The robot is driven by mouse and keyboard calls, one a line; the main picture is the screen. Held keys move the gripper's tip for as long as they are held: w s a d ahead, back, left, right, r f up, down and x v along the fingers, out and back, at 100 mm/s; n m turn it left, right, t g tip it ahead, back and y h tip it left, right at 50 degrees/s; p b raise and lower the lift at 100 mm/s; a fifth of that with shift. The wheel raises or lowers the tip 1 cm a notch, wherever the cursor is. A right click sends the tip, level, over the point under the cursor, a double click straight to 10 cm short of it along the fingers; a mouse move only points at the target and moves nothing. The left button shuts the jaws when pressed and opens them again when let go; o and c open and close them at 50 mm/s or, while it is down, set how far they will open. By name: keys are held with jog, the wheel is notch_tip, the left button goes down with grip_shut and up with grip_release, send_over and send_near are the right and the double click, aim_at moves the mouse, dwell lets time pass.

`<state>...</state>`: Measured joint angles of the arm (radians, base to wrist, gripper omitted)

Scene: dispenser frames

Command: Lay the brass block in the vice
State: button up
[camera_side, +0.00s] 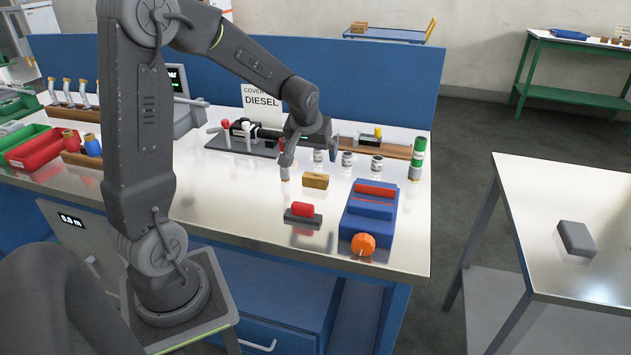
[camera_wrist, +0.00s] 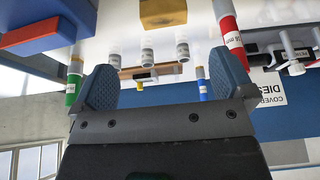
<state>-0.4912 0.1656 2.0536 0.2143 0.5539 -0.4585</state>
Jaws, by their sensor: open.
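The brass block (camera_side: 316,180) lies on the bright metal bench top, and its lower part shows at the top edge of the wrist view (camera_wrist: 163,12). The vice (camera_side: 352,222) is blue with red jaw parts and an orange knob (camera_side: 363,243). It stands to the right of and nearer than the block, apart from it. Part of the vice shows at the upper left of the wrist view (camera_wrist: 35,44). My gripper (camera_side: 309,153) is open and empty above the bench, just behind the block. Both blue fingers show apart in the wrist view (camera_wrist: 165,78).
A red-topped dark piece (camera_side: 303,217) lies in front of the block. Several small jars (camera_side: 347,159) and a green-capped cylinder (camera_side: 417,160) stand behind and right. A lever fixture (camera_side: 243,147) sits at left, before the blue back panel (camera_side: 380,90).

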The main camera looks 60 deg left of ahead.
aim_at(315, 177)
jog(key=x, duration=0.6)
jog(key=shift+f, duration=0.25)
jog(key=shift+a+x, duration=0.2)
jog(key=shift+x, duration=2.5)
jog(key=shift+s, duration=0.2)
